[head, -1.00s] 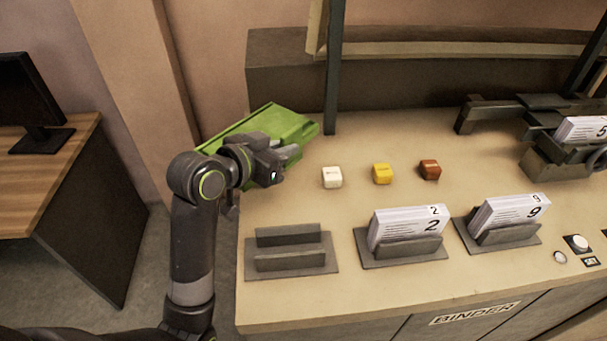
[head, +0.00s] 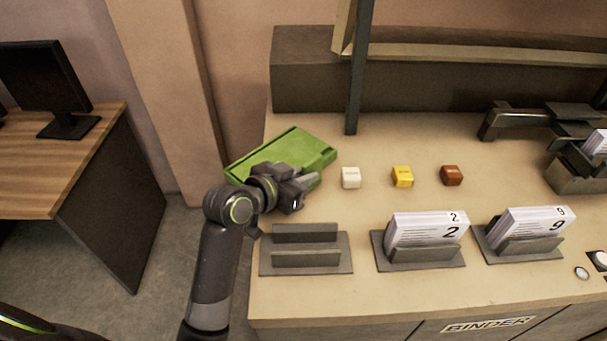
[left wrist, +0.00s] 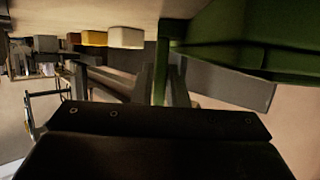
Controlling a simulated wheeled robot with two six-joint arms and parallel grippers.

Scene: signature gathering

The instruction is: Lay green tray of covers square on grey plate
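The green tray (head: 285,152) is at the back left corner of the bench, partly past its left edge. In the left wrist view the tray (left wrist: 245,35) fills the upper right, close by. My left gripper (head: 305,186) is at the tray's near side and appears shut on it. The fingertip contact is hidden, and I cannot tell if the tray touches the bench. I see no covers clearly inside. A grey plate with two upright bars (head: 340,266) lies empty at the front left of the bench. No other bare grey plate shows. My right gripper is out of view.
White (head: 351,178), yellow (head: 403,177) and brown (head: 452,176) cubes stand in a row right of the tray. Two grey holders carry cards marked 2 (head: 428,229) and 9 (head: 530,224). A dark post (head: 359,75) rises behind the tray. A desk (head: 75,175) stands left across a gap.

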